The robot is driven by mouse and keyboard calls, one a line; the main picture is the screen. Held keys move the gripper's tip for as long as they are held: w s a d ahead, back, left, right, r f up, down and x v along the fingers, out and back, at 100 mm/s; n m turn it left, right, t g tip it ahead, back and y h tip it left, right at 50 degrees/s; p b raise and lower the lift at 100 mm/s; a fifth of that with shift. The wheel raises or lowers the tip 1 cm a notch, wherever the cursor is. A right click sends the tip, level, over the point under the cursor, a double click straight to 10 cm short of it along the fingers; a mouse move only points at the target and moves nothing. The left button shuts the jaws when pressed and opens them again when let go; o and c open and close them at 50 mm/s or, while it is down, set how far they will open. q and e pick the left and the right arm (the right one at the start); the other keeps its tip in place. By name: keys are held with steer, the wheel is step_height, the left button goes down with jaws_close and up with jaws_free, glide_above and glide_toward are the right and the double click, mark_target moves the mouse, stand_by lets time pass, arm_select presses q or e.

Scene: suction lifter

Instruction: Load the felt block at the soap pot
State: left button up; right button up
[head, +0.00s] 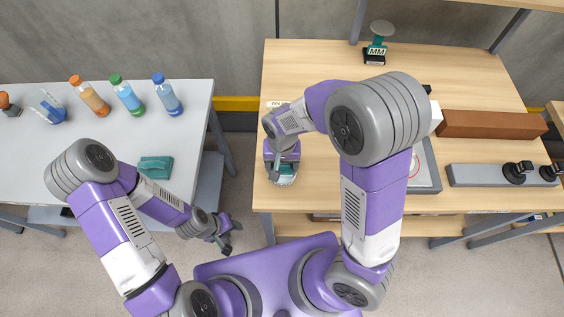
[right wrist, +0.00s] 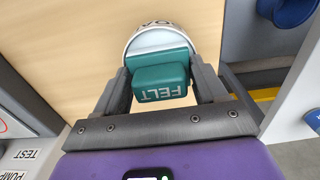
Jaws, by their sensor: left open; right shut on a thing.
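The green felt block (right wrist: 160,82), lettered FELT, is held between the fingers of my right gripper (right wrist: 162,88). In the head view the block (head: 285,171) is a small green patch below my right wrist. The round white soap pot (right wrist: 162,31) lies just beyond the block, with a pale surface inside its rim; part of its lettering shows. The block overlaps the pot's near side in the wrist view; I cannot tell whether they touch. The pot (head: 284,182) stands at the wooden table's left front. My left gripper (head: 232,237) is open and empty, low between the tables.
The wooden table (head: 320,65) carries a stamp-like tool marked MM (head: 376,50), a brown bar (head: 490,125) and a grey rail (head: 475,175) with black knobs. The white table (head: 30,170) holds several bottles and a folded teal cloth (head: 155,168).

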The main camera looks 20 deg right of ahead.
stand_by(0.5)
step_height(320, 180, up, 7)
steer(key=p, duration=0.6)
stand_by(0.8)
